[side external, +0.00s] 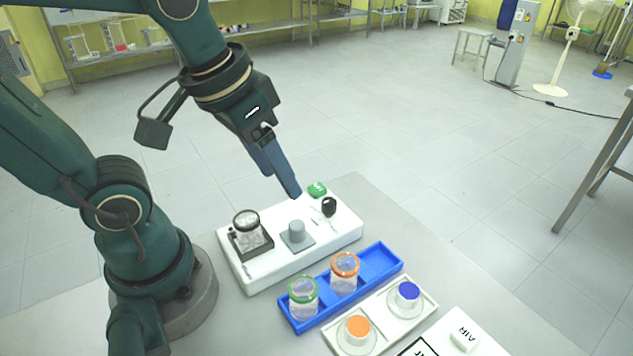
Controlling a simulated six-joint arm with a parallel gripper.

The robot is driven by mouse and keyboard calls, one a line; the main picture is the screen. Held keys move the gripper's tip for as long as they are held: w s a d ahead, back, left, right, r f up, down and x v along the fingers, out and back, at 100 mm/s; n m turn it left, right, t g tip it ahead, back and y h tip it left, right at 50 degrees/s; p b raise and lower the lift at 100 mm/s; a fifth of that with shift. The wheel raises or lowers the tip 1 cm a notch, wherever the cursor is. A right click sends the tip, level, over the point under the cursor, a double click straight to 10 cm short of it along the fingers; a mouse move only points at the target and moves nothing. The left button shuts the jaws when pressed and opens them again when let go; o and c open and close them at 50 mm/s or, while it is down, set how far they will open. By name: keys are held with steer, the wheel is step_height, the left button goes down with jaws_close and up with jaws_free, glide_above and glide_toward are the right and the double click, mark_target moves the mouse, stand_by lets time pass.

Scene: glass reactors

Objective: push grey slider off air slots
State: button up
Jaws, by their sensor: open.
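A white box (345,236) stands on the table. On its top is a grey square plate with a raised grey knob, which looks like the grey slider (297,233). I cannot make out any air slots in this view. My gripper (294,191) points down over the back of the white box, above and behind the grey slider, apart from it. Its fingers overlap in this view, and nothing shows between them; it is open.
On the white box, a glass jar in a dark square frame (249,236) stands left of the slider; a black knob (329,206) and green button (317,189) are right. In front are a blue tray (378,262) with two lidded jars and a white tray (381,317).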

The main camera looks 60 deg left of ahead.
mark_target(297, 224)
steer(key=w+f+g, duration=0.1)
steer(key=f, duration=0.1)
steer(key=w+f+g, duration=0.1)
steer(key=w+g, duration=0.1)
steer(key=shift+a+f+n, duration=0.1)
steer(key=shift+f+n, duration=0.2)
steer(key=shift+f, duration=0.05)
steer(key=shift+f+g, duration=0.3)
steer(key=shift+f, duration=0.05)
steer(key=shift+f+g, duration=0.3)
steer(key=shift+f, duration=0.3)
steer(key=shift+s+f, duration=0.1)
steer(key=shift+f, duration=2.2)
jaws_close()
